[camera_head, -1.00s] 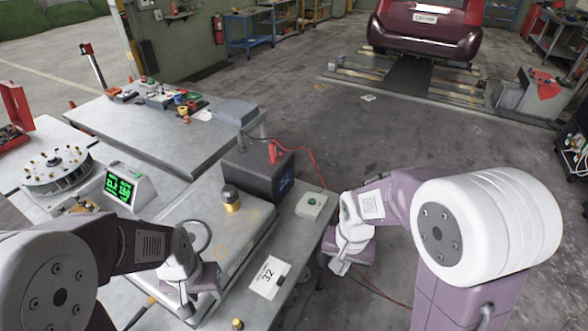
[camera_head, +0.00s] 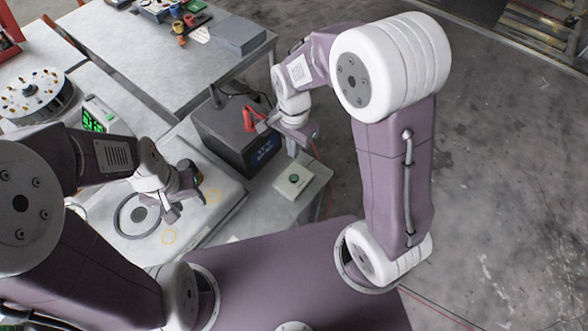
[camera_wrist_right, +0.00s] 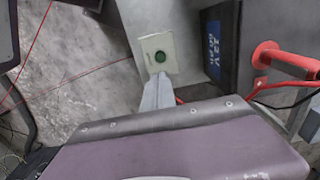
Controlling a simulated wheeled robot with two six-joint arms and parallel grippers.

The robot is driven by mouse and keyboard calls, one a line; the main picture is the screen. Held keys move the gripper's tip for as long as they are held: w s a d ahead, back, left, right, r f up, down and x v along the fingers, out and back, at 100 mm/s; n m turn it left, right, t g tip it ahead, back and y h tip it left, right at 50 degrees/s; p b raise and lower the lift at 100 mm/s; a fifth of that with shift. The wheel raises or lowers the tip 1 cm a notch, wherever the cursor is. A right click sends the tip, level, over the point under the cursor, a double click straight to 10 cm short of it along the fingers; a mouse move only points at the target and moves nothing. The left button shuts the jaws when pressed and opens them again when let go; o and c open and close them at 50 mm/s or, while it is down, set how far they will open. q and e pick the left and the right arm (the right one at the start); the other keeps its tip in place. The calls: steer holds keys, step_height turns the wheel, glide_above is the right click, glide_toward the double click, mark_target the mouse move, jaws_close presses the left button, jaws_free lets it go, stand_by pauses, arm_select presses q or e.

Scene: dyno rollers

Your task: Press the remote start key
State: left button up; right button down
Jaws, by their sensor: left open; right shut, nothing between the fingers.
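A small pale box with a round green button (camera_head: 293,178) sits on the bench corner, right of a black battery (camera_head: 225,128). In the right wrist view the green button (camera_wrist_right: 161,57) is uncovered on the box top. My right gripper (camera_head: 263,126) is shut and empty, in the air over the battery's right end, apart from the button in the head view. In the right wrist view its closed fingers (camera_wrist_right: 157,85) point toward the box and overlap its lower edge. My left gripper (camera_head: 171,213) is open and empty over the pale case at left.
A red clamp (camera_head: 248,119) stands on the battery; its red cable runs near the box. A green-lit display (camera_head: 98,115) and a round fixture (camera_head: 35,93) are at left. A table with tools (camera_head: 190,50) is behind. Open floor (camera_head: 480,180) lies to the right.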

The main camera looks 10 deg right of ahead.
mark_target(294, 178)
arm_select(q)
steer(key=shift+d, duration=0.1)
steer(key=shift+w+r+p, duration=0.1)
steer(key=shift+r+p, duration=0.35)
steer(key=shift+p, duration=0.05)
arm_select(e)
step_height(294, 178, down, 14)
steer(key=shift+d+r, duration=0.1)
steer(key=shift+r, duration=0.05)
